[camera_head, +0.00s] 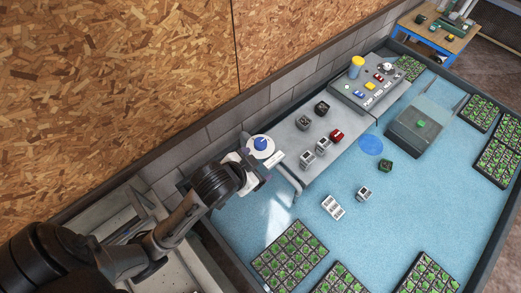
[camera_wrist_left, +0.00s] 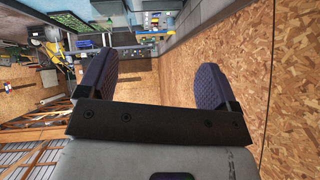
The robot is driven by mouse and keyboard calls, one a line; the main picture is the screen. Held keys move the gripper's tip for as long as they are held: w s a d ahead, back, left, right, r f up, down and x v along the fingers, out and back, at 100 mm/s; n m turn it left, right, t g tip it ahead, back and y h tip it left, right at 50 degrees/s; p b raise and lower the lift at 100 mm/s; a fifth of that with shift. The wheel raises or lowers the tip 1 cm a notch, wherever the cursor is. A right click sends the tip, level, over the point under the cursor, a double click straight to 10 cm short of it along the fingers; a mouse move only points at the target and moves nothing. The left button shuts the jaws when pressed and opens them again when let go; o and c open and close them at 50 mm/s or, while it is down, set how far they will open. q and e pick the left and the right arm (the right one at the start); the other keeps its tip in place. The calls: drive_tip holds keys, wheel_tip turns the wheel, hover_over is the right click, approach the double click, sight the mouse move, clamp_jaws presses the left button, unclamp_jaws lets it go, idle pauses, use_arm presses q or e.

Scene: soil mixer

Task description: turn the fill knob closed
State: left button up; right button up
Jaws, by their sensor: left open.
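My left gripper (camera_head: 258,168) is at the near end of the grey bench, with its arm coming in from the lower left. In the left wrist view my left gripper (camera_wrist_left: 157,65) has its two dark purple fingers wide apart and nothing between them. A blue round knob-like part (camera_head: 260,144) sits on a white disc just beyond the gripper; I cannot tell whether they touch. No label shows that this is the fill knob, and its turn position is too small to read. My right gripper is not in view.
The grey bench (camera_head: 315,130) carries several small dark and grey blocks and a red one. A control box (camera_head: 350,93) with a yellow cylinder (camera_head: 357,65) stands at its far end. Seedling trays (camera_head: 291,254) lie on the blue floor (camera_head: 330,230). A chipboard wall (camera_head: 120,80) borders the left.

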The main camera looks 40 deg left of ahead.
use_arm(q)
drive_tip(key=w+r+m+t+y+b, duration=0.1)
drive_tip(key=w+r+m+t+b, duration=0.15)
drive_tip(key=w+b, duration=0.5)
drive_tip(key=w+r+m+t+b, duration=0.1)
drive_tip(key=w+r+t+b, duration=0.15)
drive_tip(key=w+b, duration=0.5)
drive_tip(key=m+g+h+b, duration=0.1)
drive_tip(key=m+g+b, duration=0.4)
drive_tip(key=m+g, duration=0.8)
hover_over(260, 142)
wheel_tip(260, 142, down, 19)
drive_tip(key=n+g, duration=0.2)
wheel_tip(260, 142, down, 12)
drive_tip(key=shift+d+r+b, duration=0.1)
drive_tip(key=shift+b, duration=0.6)
drive_tip(key=shift+f+m, duration=0.25)
drive_tip(key=shift+f, duration=0.7)
